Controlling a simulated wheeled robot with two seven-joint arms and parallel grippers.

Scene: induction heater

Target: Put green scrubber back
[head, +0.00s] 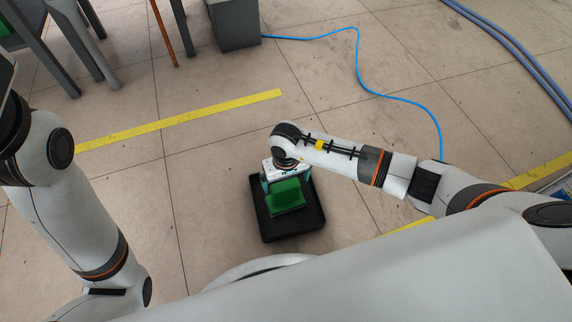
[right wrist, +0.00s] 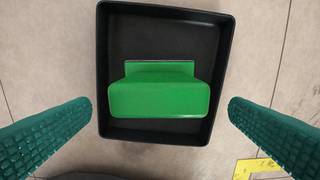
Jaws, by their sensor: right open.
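The green scrubber (head: 287,197) is a bright green block with a raised part. It lies in a black tray (head: 291,227) on the floor. In the right wrist view the scrubber (right wrist: 160,96) sits in the lower middle of the tray (right wrist: 160,138), inside its walls. My right gripper (head: 287,185) is over the tray, pointing down. Its two green ridged fingers (right wrist: 160,112) are wide apart, one to each side of the tray in the right wrist view, with nothing between them touching. My left arm shows at the left, but its gripper is out of view.
A blue cable (head: 358,70) runs across the floor beyond the tray. Yellow tape (head: 180,121) marks the floor. A grey box (head: 234,24) and furniture legs stand at the top left. The floor left of the tray is clear.

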